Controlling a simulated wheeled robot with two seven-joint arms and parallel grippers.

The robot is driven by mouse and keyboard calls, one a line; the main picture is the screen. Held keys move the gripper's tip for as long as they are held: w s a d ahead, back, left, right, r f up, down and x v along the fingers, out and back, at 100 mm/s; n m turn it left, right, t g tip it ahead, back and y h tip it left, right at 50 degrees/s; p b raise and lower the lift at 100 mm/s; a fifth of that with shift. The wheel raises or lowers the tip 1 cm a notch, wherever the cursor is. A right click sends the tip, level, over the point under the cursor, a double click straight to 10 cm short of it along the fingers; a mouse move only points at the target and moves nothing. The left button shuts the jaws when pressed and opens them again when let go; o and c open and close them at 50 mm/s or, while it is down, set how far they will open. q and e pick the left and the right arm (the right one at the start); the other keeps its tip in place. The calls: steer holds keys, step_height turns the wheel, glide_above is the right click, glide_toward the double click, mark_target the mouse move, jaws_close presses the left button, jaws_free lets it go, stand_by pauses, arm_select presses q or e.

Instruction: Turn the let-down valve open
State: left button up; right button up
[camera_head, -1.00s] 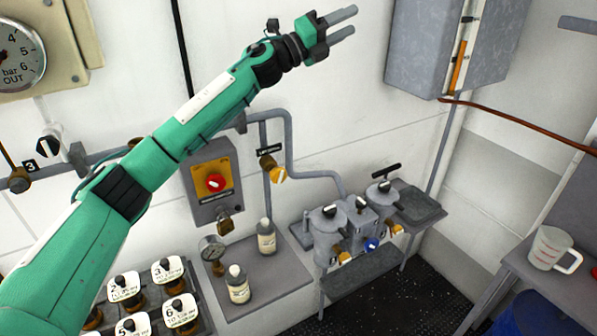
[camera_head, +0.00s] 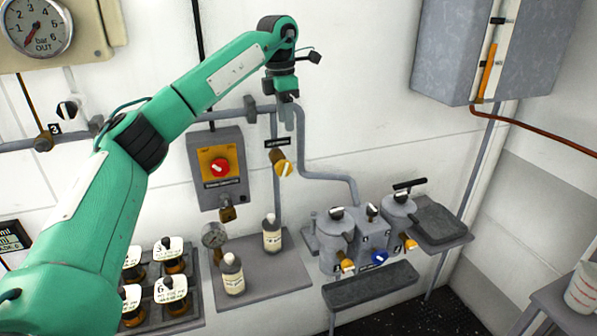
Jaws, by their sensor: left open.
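My right gripper is not in view.
A yellow-faced box with a red switch (camera_head: 219,168) and padlock hangs left of the valve. Below, a shelf (camera_head: 281,275) holds two bottles and a small gauge. Grey canisters (camera_head: 333,236) with yellow and blue taps stand right. A grey cabinet (camera_head: 455,50) hangs upper right.

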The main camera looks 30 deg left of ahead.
mark_target(280, 162)
arm_select(q)
steer(key=shift+y, duration=0.3)
steer(key=f+p, duration=0.1)
steer(key=f, duration=0.3)
steer(key=a+f+p, duration=0.1)
steer(key=f, duration=0.3)
steer(key=s+f+p, duration=0.1)
steer(key=f+p, duration=0.1)
steer(key=f, duration=0.2)
steer(key=shift+a+f, duration=0.25)
steer(key=shift+f, duration=0.65)
